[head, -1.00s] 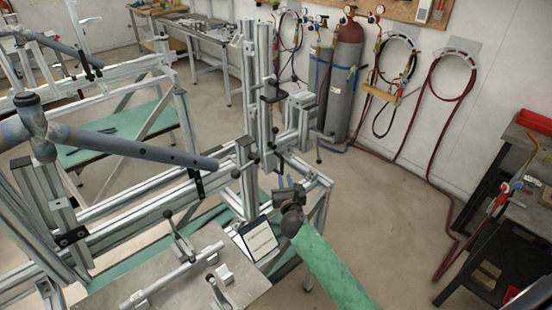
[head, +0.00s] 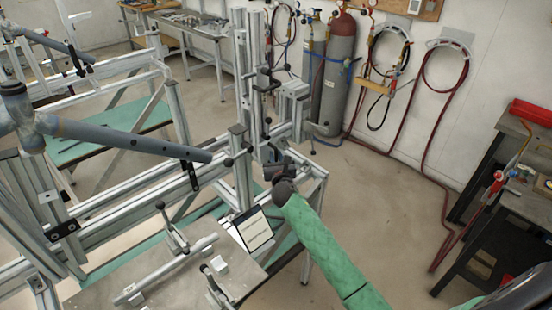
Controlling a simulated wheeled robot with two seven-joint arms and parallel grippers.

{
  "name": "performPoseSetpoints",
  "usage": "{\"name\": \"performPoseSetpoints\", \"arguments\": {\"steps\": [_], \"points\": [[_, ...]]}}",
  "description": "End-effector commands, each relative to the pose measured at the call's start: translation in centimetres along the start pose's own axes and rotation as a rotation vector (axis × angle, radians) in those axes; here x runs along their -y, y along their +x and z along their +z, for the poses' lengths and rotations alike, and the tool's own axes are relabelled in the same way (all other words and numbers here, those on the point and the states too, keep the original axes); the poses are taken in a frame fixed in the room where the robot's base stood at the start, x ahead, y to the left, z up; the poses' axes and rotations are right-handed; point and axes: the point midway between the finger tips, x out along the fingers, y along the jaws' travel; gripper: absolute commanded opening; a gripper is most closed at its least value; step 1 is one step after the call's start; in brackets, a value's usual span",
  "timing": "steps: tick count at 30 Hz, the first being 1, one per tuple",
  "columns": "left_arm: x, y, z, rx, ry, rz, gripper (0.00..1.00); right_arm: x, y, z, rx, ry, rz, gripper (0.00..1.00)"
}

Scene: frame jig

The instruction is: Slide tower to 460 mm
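The tower (head: 242,170) is an upright aluminium profile assembly on the right part of the frame jig, standing on the long horizontal rails (head: 130,198). Small black clamp levers show on it. My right gripper (head: 281,168) is at the end of the green-sleeved arm, close to the tower's lower right side. Its fingers are small and partly hidden by my wrist, so I cannot tell whether they touch the tower or are open. My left gripper is not in view. I cannot read any scale on the rails.
A blue-grey bicycle frame tube (head: 120,138) runs above the rails at left. A plate with levers and a metal tube (head: 165,272) lies in front, beside a white sheet (head: 254,230). Gas cylinders (head: 335,75) stand behind. A dark bench (head: 510,200) is at right, with clear floor between.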

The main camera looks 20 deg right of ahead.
Motion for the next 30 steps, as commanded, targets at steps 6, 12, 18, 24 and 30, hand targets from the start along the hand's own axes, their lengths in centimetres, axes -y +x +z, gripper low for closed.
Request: {"name": "performPoseSetpoints", "arguments": {"steps": [6,12,18,24,30], "points": [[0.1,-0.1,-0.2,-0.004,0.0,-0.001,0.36,0.0,0.0,0.0,0.0,0.0,0.0,0.01],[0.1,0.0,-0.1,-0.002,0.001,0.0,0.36,0.0,0.0,0.0,0.0,0.0,0.0,0.0],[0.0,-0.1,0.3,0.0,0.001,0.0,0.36,1.0,0.6,0.1,0.001,-0.002,-0.001,0.0],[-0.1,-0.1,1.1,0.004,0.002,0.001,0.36,3.3,2.1,0.1,0.001,-0.004,-0.001,0.0],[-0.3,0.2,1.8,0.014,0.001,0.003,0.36,4.2,2.7,0.0,0.001,0.0,-0.002,0.0]]}}
